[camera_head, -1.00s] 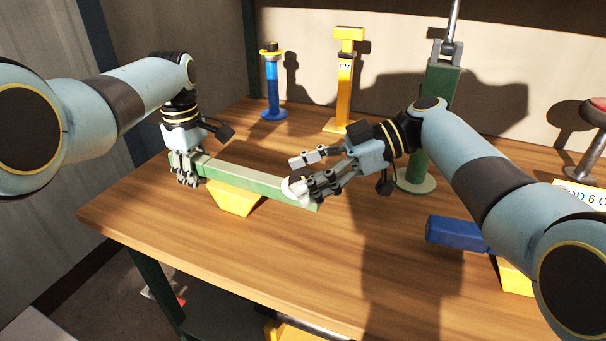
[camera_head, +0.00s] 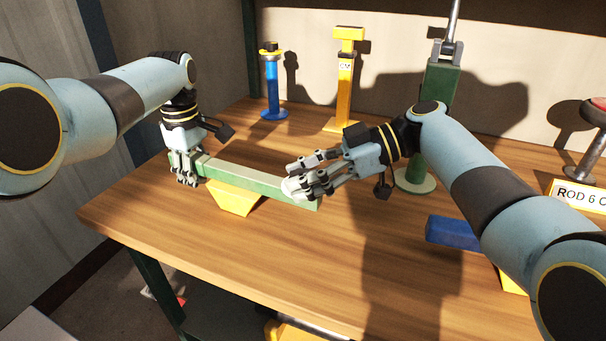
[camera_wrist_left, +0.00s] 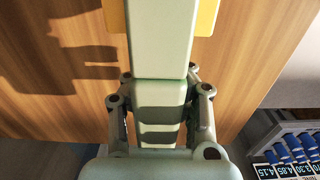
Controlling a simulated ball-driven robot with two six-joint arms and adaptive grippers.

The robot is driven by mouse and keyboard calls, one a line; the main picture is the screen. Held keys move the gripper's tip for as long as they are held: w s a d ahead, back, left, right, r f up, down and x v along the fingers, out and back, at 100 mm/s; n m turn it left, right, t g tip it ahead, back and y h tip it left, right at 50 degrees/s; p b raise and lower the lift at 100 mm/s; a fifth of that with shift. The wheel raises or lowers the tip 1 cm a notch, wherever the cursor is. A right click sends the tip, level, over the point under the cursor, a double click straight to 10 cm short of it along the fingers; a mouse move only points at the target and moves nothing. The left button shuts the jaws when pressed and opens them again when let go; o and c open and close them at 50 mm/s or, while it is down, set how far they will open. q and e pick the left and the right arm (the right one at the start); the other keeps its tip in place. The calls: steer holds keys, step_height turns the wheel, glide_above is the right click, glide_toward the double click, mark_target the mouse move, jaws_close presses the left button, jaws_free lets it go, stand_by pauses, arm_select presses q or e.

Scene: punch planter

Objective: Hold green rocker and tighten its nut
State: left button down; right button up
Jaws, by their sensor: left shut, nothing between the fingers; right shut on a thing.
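The green rocker (camera_head: 245,178) is a long pale-topped bar lying across a yellow support on the bench. It also runs up the middle of the left wrist view (camera_wrist_left: 160,38). My left gripper (camera_head: 184,178) is shut at the rocker's left end, with its fingers along the bar's sides; whether they touch it is hard to see. My right gripper (camera_head: 299,178) is shut on the pale nut (camera_head: 290,188) at the rocker's right end. The fingers hide most of the nut.
The yellow support (camera_head: 234,199) stands under the rocker. A blue bar (camera_head: 452,233) lies at the right. A blue post (camera_head: 272,90), a yellow post (camera_head: 344,85) and a green column (camera_head: 440,95) stand behind. The bench front (camera_head: 290,260) is clear.

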steer(key=shift+m+t, duration=1.6)
steer(key=shift+t, duration=0.2)
steer(key=o, duration=1.2)
steer(key=shift+d, duration=0.1)
steer(key=v, duration=1.2)
steer(key=shift+r, duration=0.1)
steer(key=v, duration=1.1)
steer(key=shift+s+d+r, duration=0.1)
steer(key=shift+d+r, duration=0.2)
